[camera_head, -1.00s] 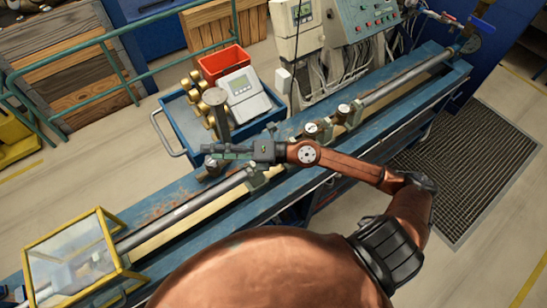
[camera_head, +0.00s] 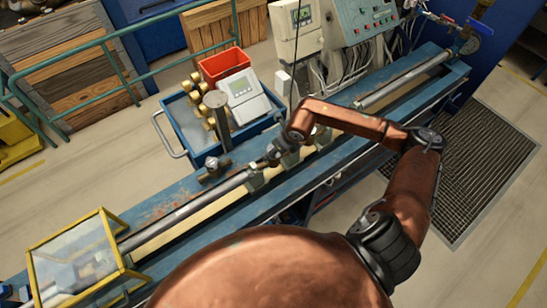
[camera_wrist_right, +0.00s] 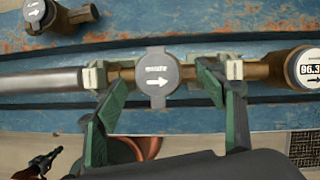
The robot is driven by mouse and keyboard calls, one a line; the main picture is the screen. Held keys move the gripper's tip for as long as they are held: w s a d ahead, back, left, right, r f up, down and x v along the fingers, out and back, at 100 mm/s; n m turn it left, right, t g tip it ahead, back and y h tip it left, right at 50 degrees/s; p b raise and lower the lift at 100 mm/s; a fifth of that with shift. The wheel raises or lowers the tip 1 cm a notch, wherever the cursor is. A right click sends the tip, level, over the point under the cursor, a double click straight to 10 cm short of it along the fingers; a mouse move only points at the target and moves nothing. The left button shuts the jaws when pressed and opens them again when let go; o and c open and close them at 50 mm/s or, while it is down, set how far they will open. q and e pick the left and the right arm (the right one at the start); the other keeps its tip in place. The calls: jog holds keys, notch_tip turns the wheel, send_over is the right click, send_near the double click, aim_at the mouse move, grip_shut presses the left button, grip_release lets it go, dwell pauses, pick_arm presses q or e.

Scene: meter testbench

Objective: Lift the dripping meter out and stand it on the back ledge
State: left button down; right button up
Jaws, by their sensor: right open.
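In the head view my right gripper (camera_head: 272,155) points down at the bench pipe line, and the arm hides the meters there. No drip shows, so I cannot tell which meter leaks. The blue back ledge (camera_wrist_right: 215,22) runs behind the pipe. My left gripper is not in view.
Another meter (camera_head: 213,166) stands on the ledge, and shows at upper left in the wrist view (camera_wrist_right: 42,14). A meter reading 96.3 (camera_wrist_right: 303,67) is to the right. A blue cart (camera_head: 180,125) with brass parts and a red bin (camera_head: 224,64) stands behind the bench.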

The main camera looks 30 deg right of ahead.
jog(key=shift+x, duration=1.35)
jog(key=shift+w, duration=0.1)
jog(key=shift+a, duration=0.1)
jog(key=shift+c, duration=0.2)
grip_shut()
jog(key=shift+r, duration=0.15)
